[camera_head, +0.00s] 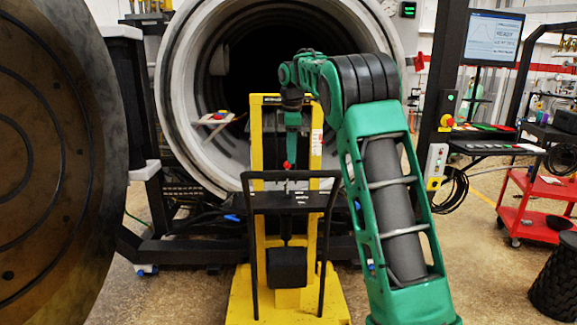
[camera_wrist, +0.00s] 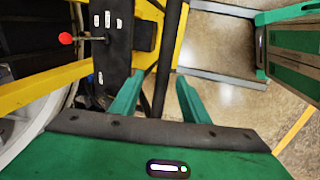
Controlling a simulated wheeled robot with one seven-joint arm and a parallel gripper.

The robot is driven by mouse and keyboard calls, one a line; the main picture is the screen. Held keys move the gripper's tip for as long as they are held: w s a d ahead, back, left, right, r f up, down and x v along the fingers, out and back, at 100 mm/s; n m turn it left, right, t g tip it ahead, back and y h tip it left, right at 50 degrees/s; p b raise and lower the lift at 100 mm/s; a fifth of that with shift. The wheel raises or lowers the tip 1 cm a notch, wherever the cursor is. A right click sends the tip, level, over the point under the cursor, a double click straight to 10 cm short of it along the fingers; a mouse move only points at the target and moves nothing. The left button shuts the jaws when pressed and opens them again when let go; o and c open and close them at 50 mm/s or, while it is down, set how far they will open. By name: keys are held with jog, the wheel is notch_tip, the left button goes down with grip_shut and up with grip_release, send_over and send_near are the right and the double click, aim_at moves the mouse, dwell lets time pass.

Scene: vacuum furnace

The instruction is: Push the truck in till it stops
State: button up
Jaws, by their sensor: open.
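The truck (camera_head: 258,225) is a yellow mast and base with a black handle frame, standing in front of the round furnace mouth (camera_head: 180,100). In the wrist view its black handle bar (camera_wrist: 168,60) runs between my two green fingers. My gripper (camera_head: 292,150) points down over the truck's black top panel in the head view. In the wrist view my gripper (camera_wrist: 159,80) is open, with a finger on each side of the bar. I cannot tell whether either finger touches it. A red-knobbed lever (camera_wrist: 66,38) sticks out from the panel.
The big round furnace door (camera_head: 60,150) stands swung open at the left. A control post with a monitor (camera_head: 492,38) stands at the right, beside a red cart (camera_head: 535,205). A black bin (camera_head: 555,275) stands at the right front.

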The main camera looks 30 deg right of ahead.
jog(key=v, duration=0.3)
jog(key=shift+r, duration=0.35)
jog(key=shift+s, duration=0.1)
jog(key=s+f+m, duration=0.2)
jog(key=s+m, duration=0.1)
jog(key=s, duration=0.5)
jog(key=s+f+m+g+y, duration=0.1)
jog(key=s+m, duration=0.3)
jog(key=s, duration=0.4)
jog(key=s+f+m, duration=0.2)
jog(key=s+m, duration=0.1)
jog(key=s, duration=0.5)
jog(key=s+a+f+m, duration=0.1)
jog(key=s+f+m, duration=0.2)
jog(key=s, duration=0.5)
jog(key=s+a+f+m, duration=0.2)
jog(key=s+f, duration=0.4)
jog(key=s, duration=0.3)
jog(key=s+a+f+m+g, duration=0.1)
jog(key=s+f+m, duration=0.3)
jog(key=s, duration=0.5)
jog(key=shift+s+a+f, duration=0.15)
jog(key=shift+a+f, duration=0.1)
jog(key=shift+a, duration=0.25)
